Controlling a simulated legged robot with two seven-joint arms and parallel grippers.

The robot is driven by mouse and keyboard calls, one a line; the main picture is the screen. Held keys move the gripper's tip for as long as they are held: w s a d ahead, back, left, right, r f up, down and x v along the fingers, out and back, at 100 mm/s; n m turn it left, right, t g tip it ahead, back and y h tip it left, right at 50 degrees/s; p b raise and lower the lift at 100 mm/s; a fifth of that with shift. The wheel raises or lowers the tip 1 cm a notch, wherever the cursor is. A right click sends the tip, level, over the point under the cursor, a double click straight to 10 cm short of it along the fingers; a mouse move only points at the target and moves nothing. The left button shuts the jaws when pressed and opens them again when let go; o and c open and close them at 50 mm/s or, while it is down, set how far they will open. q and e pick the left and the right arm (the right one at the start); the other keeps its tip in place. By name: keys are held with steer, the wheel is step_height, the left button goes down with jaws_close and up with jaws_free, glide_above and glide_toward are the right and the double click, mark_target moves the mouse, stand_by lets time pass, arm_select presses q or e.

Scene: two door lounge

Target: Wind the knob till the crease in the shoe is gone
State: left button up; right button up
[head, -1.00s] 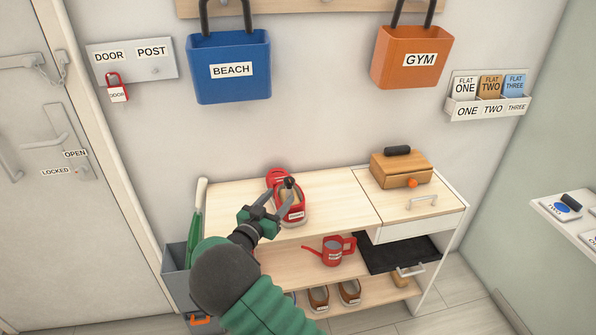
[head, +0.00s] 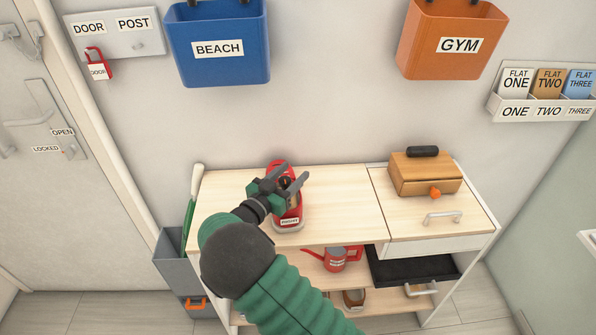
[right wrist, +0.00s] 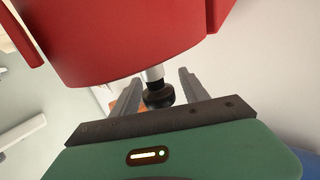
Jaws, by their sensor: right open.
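The red shoe (head: 292,212) with a white label sits on the wooden bench top, under my right gripper. Its red part (right wrist: 130,40) fills the top of the right wrist view. A dark round knob (right wrist: 158,95) on a pale shaft sticks out below this red part. My right gripper (head: 290,177) is open over the shoe, and its fingers lie on either side of the knob in the right wrist view. I cannot tell whether they touch it. The crease cannot be made out. My left gripper is not in view.
A wooden box (head: 425,175) with a dark handle stands on the bench's right part, above a drawer. A red watering can (head: 335,258) is on the shelf below. A grey bin (head: 178,262) with a green umbrella stands at the left. The bench top between shoe and box is clear.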

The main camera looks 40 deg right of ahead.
steer(key=shift+a+r, duration=0.2)
steer(key=shift+a, duration=0.3)
steer(key=shift+a+r, duration=0.15)
steer(key=shift+a, duration=0.3)
steer(key=c, duration=0.3)
steer(key=shift+d, duration=0.1)
steer(key=shift+c, duration=1.2)
steer(key=shift+d+f, duration=0.2)
steer(key=shift+d, duration=0.3)
steer(key=shift+d+f, duration=0.2)
steer(key=shift+d, duration=0.3)
steer(key=c, duration=0.5)
steer(key=shift+s+d, duration=0.15)
steer(key=shift+d, duration=0.15)
jaws_close()
steer(key=shift+a, duration=0.45)
steer(key=shift+a+r+m+g+p, duration=0.1)
steer(key=shift+a+m+g+p, duration=0.2)
steer(key=shift+m+g+p, duration=0.35)
steer(key=shift+g, duration=0.25)
steer(key=shift+d, duration=0.35)
steer(key=o, duration=0.8)
jaws_free()
steer(key=shift+c, duration=0.2)
steer(key=shift+o, duration=1.4)
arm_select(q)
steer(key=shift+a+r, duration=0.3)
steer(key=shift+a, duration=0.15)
